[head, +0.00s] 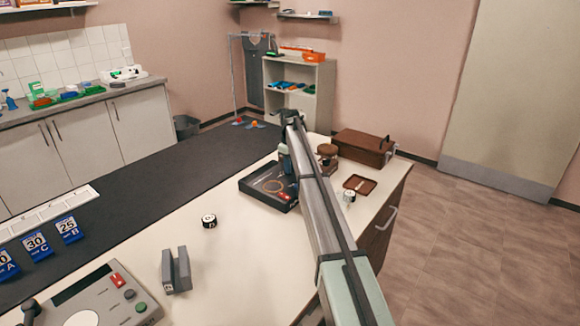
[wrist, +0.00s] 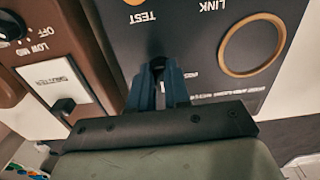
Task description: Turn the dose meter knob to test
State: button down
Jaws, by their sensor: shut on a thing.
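The dose meter is a dark panel (wrist: 200,40) in the wrist view, with a TEST label and a LINK label, both upside down, and an orange ring (wrist: 252,45) at right. My gripper (wrist: 158,72) is shut on a small black knob (wrist: 157,62) on this panel, just below the TEST label in the picture. The fingers cover most of the knob, so I cannot tell where it points. In the head view, the dark box with the orange ring (head: 262,187) lies on the pale counter, and my arm hides part of it.
A brown unit (wrist: 50,50) with an OFF/LOW/MID knob (wrist: 10,28) and a switch (wrist: 63,105) stands beside the panel in the wrist view. Bare counter (head: 240,250) lies in front.

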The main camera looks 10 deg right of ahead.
jog(key=m, duration=0.6)
jog(key=shift+s+a, duration=0.1)
jog(key=shift+a, duration=0.1)
jog(key=m, duration=0.5)
jog(key=shift+a, duration=0.15)
jog(key=shift+m, duration=0.4)
jog(key=c, duration=1.1)
grip_release()
notch_tip(320, 180, up, 14)
jog(key=shift+f, duration=0.1)
